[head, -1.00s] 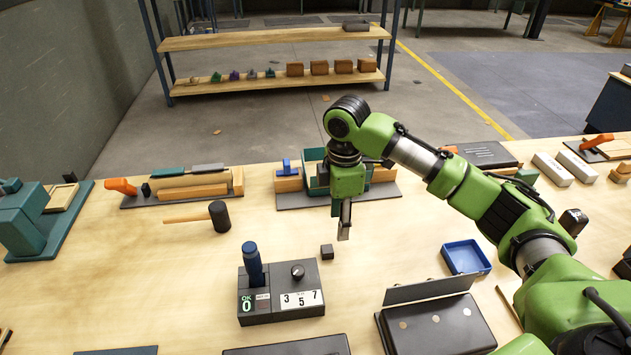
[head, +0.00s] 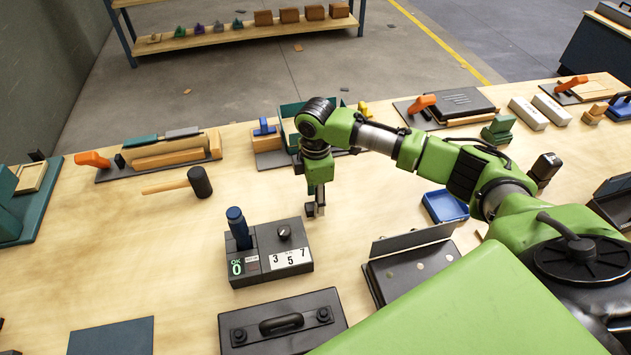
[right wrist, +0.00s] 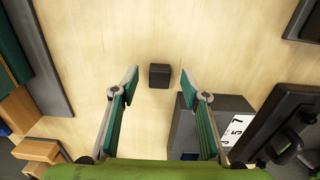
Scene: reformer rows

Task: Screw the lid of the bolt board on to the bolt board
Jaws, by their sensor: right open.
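A dark flat board (head: 240,322) with a handle and two round knobs lies at the front of the bench in the head view; it may be the bolt board with its lid, but I cannot tell. My right gripper (head: 316,209) points down over the bench behind the counter box. In the right wrist view my right gripper (right wrist: 160,82) is open and empty. A small dark block (right wrist: 160,76) shows between and beyond its fingertips; whether it is within the fingers' reach is unclear. The block is largely hidden by the gripper in the head view. My left gripper is out of view.
The counter box (head: 268,255) with a blue lever stands close to my right gripper. A dark case (head: 405,275) with a raised flap and a blue tray (head: 445,206) lie to the right. A mallet (head: 199,182) lies left; bare wood surrounds it.

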